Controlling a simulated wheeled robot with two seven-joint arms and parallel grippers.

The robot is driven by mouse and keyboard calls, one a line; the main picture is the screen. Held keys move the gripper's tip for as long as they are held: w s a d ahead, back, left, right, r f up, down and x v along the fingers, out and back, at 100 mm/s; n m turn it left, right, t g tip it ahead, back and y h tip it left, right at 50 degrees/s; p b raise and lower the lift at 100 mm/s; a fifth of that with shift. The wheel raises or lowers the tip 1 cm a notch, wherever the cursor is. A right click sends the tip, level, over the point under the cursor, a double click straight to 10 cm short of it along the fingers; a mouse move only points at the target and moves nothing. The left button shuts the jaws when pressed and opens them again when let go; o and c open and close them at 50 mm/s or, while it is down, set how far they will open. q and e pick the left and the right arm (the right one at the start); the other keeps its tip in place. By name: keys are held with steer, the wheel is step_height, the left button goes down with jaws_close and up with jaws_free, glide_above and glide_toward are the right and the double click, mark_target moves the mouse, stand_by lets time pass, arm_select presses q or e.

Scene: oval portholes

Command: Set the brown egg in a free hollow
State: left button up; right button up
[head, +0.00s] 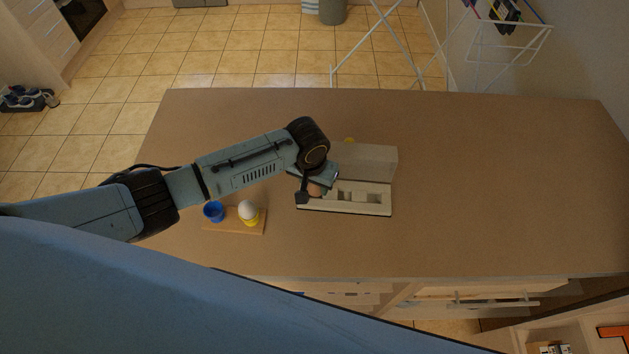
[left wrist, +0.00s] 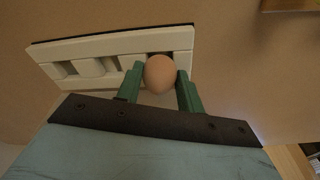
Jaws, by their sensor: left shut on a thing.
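The brown egg (head: 315,189) is in my left gripper (head: 312,191), at the left end of the pale egg box (head: 345,210). In the left wrist view the egg (left wrist: 159,73) sits between the two green fingers (left wrist: 160,85), which are shut on it. The egg overlaps the end hollow of the box (left wrist: 110,45) there; I cannot tell whether it touches the bottom. Other hollows show along the box, and those to the right of the egg in the head view look empty. My right gripper is not in view.
A wooden board (head: 232,228) holds a blue cup (head: 213,212) and a white egg (head: 248,210) in a yellow cup. The table's right side is clear.

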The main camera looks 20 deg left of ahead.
arm_select(q)
steer(key=shift+f, duration=0.25)
stand_by(0.5)
steer(key=o, duration=1.1)
step_height(320, 180, up, 3)
steer(key=p, duration=0.3)
steer(key=shift+f, duration=0.2)
steer(key=shift+r, duration=2.2)
